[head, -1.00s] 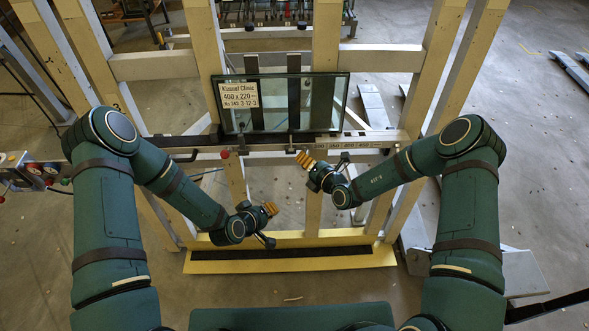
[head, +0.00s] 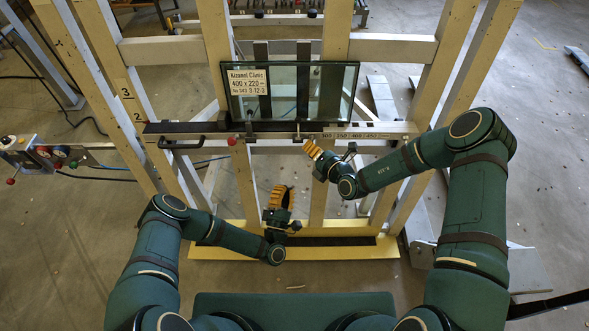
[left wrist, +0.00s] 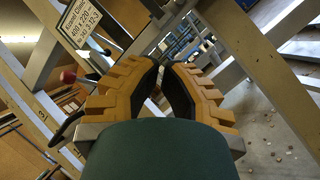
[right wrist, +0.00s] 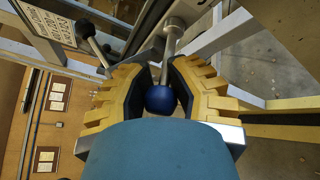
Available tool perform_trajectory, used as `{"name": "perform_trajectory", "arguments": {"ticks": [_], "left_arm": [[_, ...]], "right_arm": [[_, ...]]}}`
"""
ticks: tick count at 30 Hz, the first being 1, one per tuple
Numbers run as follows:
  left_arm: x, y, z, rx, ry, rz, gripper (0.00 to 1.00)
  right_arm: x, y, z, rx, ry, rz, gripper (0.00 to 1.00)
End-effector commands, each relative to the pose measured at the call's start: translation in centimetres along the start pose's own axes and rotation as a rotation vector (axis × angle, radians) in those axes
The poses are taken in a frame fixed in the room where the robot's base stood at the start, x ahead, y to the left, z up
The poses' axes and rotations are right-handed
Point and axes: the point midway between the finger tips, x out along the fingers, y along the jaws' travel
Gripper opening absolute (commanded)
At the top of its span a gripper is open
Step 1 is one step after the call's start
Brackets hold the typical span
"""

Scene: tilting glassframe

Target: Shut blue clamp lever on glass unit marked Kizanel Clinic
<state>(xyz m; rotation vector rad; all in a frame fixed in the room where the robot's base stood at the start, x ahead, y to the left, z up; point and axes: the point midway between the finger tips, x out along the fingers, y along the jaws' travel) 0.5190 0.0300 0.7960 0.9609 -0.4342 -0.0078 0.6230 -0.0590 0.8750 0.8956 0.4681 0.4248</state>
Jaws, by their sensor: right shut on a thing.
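The glass unit marked Kizanel Clinic (head: 330,95) stands on the frame's ledge in the head view, its white label (head: 248,80) at upper left. In the right wrist view the blue clamp lever's ball knob (right wrist: 161,99) sits between my right gripper's fingers (right wrist: 161,75), with its metal rod running up to the frame. My right gripper (head: 308,147) is shut on this knob just below the ledge; it hides the knob in the head view. My left gripper (head: 280,190) is low before the frame with nothing visible between its fingers (left wrist: 164,65); its opening is unclear.
A red knob (head: 232,141) hangs under the ledge left of my right gripper. A black handle (head: 181,143) is farther left, with a control box (head: 45,153) beyond. Wooden posts (head: 245,185) surround the space. A yellow base (head: 330,253) lies below.

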Motion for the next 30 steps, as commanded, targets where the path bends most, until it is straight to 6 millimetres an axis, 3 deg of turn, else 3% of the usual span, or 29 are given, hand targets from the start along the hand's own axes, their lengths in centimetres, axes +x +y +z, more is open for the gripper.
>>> {"name": "perform_trajectory", "arguments": {"ticks": [16, 22, 30], "left_arm": [[9.7, 0.1, 0.1, 0.002, -0.003, 0.002, 0.00], [10.3, 0.0, 2.8, -0.001, -0.002, -0.001, 0.00], [10.6, 0.0, 4.0, 0.001, -0.001, -0.001, 0.00]], "right_arm": [[0.1, 0.2, 0.3, -0.004, -0.007, 0.005, 0.00], [0.1, 0.2, 0.3, -0.004, -0.006, 0.005, 0.00], [0.1, 0.2, 0.3, -0.004, -0.006, 0.005, 0.00]]}}
